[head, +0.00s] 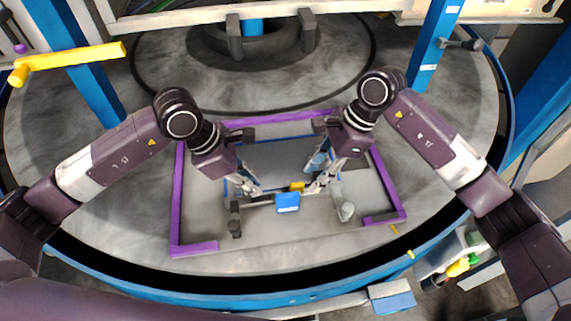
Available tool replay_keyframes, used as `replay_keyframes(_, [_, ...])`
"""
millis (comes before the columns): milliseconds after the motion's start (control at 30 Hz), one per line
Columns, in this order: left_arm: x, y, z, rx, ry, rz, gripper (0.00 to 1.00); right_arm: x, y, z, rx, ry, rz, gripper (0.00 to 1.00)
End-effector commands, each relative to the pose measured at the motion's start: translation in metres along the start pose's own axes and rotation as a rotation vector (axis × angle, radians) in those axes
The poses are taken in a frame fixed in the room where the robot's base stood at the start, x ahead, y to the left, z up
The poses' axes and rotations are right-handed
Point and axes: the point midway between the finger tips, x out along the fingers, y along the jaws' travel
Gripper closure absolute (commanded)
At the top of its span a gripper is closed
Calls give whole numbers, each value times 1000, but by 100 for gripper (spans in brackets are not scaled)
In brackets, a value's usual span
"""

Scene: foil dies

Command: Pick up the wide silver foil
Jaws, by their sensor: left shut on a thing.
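The wide silver foil (285,160) appears as a flat grey sheet with thin blue edges, lying inside the purple frame in the head view. My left gripper (254,191) reaches down at its near left part and is shut on it, though the fingertips are small in the picture. My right gripper (312,189) is at the near right part of the foil. Its fingers are too small to tell open from shut. My grippers and wrists hide parts of the foil's sides.
The purple frame (177,205) surrounds the area on a round grey table (120,190). A blue block (288,203) and a yellow piece (297,187) sit between my grippers. Dark posts stand near the frame's corners. Blue uprights (434,45) and a yellow bar (75,60) stand around the table.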

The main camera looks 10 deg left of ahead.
Motion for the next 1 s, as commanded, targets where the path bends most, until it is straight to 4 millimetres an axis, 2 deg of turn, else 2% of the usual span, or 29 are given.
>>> replay_keyframes(133, [-1,0,1,1,-1,1,100,13,-1,1,0,-2,-1,70])
replay_keyframes(367, [0,0,0,1,-1,1,100,14,-1,1,0,-1,-2,70])
replay_keyframes(667, [0,0,0,1,-1,0,100,14,-1,0,0,-1,-2,100])
replay_keyframes(1000, [0,-1,1,2,-1,-1,100,13,-2,1,0,-2,-6,100])
